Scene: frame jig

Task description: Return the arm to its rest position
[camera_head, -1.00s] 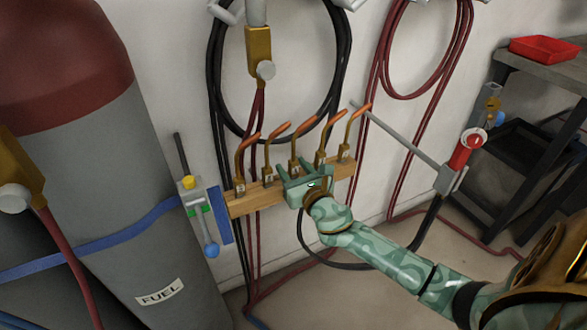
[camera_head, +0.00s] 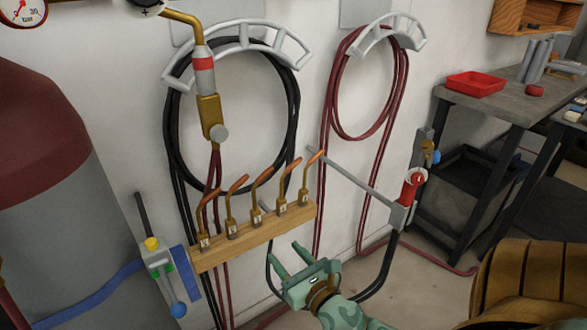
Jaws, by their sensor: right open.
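My right gripper (camera_head: 296,264) shows at the bottom middle, with its arm coming in from the lower right. Its two green fingers are apart and nothing is between them. It is below and in front of the wooden rack (camera_head: 255,237), apart from it. The rack holds several copper-tipped brass nozzles (camera_head: 258,192) standing in a row. My left gripper is not in view.
A grey rod (camera_head: 355,178) with a red-banded fitting (camera_head: 411,188) juts out to the right of the rack. Black hose (camera_head: 290,90) and red hose (camera_head: 330,120) hang on the wall. A grey cylinder (camera_head: 85,235) stands left. A workbench with a red tray (camera_head: 475,84) stands right.

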